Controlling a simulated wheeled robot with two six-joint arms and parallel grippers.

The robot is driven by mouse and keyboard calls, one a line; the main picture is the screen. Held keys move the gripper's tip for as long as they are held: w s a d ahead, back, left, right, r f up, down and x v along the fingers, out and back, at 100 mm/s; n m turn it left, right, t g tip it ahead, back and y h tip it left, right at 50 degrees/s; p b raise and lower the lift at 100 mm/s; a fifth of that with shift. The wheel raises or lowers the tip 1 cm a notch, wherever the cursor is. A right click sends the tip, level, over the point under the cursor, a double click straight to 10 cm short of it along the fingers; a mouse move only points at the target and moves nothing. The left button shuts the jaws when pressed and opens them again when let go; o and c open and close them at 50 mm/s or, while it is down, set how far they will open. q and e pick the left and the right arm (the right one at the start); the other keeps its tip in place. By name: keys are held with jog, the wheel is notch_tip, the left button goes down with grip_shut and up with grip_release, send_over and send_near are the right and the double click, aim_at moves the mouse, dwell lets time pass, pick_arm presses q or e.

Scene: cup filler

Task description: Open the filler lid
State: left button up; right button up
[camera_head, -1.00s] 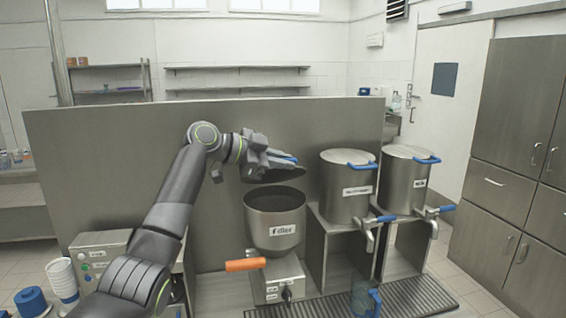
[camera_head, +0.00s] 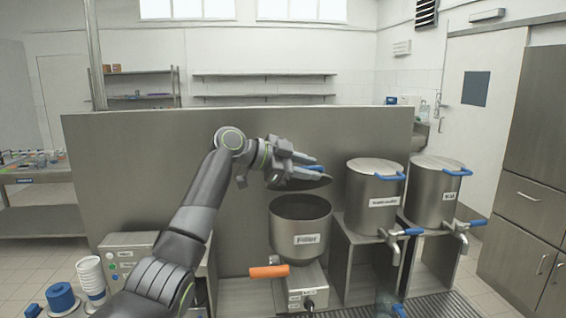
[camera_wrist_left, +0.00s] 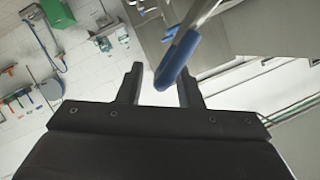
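The filler (camera_head: 299,240) is a steel bowl labelled "Filler" on a steel base with an orange handle (camera_head: 269,272). Its bowl is uncovered at the top. The dark lid (camera_head: 300,184) stands raised and tilted above the bowl's rear rim, partly behind my left gripper (camera_head: 303,163). The lid's blue handle (camera_wrist_left: 178,58) reaches between the fingers of my left gripper (camera_wrist_left: 161,85) in the wrist view. The fingers are apart, with visible gaps beside the handle, so it is not clamped. My right gripper is in neither view.
Two lidded steel pots (camera_head: 374,195) (camera_head: 435,190) with blue-handled taps stand on steel stands to the right. A control box (camera_head: 126,253), stacked white cups (camera_head: 91,275) and a blue item (camera_head: 61,297) are at lower left. A steel partition (camera_head: 140,170) stands behind the filler.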

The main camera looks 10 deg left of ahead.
pick_arm(q)
jog(key=b+v, duration=0.6)
jog(key=v, duration=1.1)
jog(key=shift+w+f, duration=0.1)
jog(key=shift+f, duration=0.05)
